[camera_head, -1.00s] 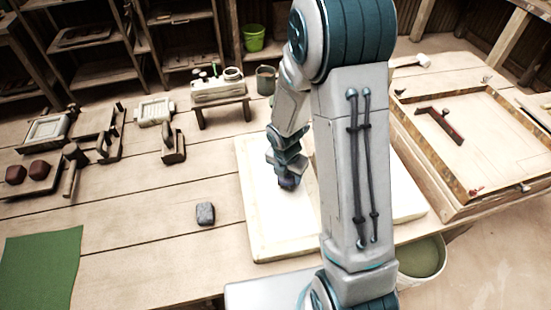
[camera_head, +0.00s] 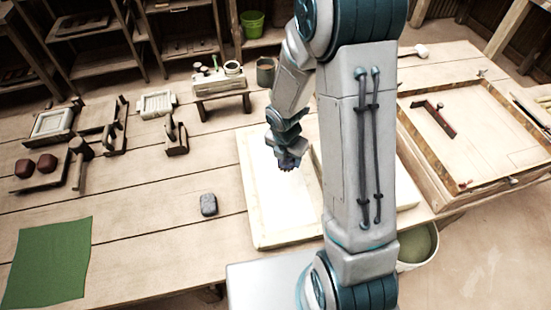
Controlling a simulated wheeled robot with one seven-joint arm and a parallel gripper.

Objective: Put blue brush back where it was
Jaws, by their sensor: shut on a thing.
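My gripper (camera_head: 289,161) is over the left part of a pale, cream-coloured board (camera_head: 262,214) on the workbench. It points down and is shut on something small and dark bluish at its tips. I take this to be the blue brush, but its shape is mostly hidden by the fingers. I cannot tell the exact height of the tips above the board. My arm covers the middle of the board.
A blue-grey block (camera_head: 208,205) lies left of the board. A green cloth (camera_head: 47,262) is at front left. A small bench (camera_head: 221,97) with items and a grey-green pot (camera_head: 266,74) stand behind. A wooden frame (camera_head: 470,185) is at right. Bare bench lies around the block.

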